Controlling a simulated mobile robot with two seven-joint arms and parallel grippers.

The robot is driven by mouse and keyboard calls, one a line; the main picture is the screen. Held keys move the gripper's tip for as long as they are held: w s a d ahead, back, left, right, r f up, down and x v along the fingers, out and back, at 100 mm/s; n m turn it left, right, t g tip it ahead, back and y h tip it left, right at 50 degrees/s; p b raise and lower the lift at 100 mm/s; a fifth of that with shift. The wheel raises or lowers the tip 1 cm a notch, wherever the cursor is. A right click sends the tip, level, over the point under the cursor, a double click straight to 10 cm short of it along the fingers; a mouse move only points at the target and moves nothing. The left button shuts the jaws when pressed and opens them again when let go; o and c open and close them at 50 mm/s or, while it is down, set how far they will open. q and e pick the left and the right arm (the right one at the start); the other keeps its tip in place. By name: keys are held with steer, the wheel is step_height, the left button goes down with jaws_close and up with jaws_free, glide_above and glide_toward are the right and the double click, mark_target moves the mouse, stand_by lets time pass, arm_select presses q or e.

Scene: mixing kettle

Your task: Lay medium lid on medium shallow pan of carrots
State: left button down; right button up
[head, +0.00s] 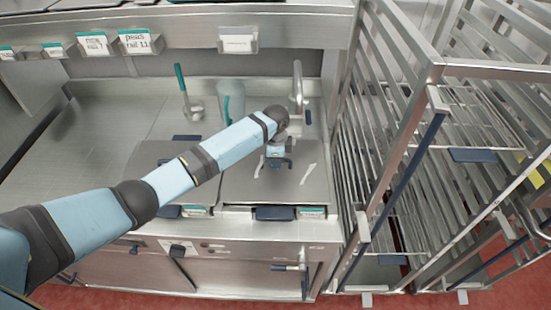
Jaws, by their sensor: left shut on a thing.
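A flat grey metal lid (245,185) lies level at the right of the counter, over what looks like a shallow pan, with a blue handle (275,213) and a label at its front edge. My left gripper (277,161) points down at the middle of this lid and is shut on what looks like the lid's handle; the fingers hide most of it. No carrots show, and I cannot tell whether the lid rests fully on the rim. My right gripper is out of view.
Another covered pan (150,180) sits just left, partly behind my arm. A ladle with a green handle (181,82), a clear jug (231,100) and a tap (298,85) stand behind. A tall metal rack (440,75) stands close on the right. The left counter is clear.

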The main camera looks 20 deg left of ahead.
arm_select(q)
steer(key=shift+f, duration=0.35)
steer(key=shift+f, duration=0.15)
stand_by(0.4)
steer(key=c, duration=0.6)
jaws_free()
steer(key=shift+r+p, duration=1.7)
steer(key=shift+r, duration=1.8)
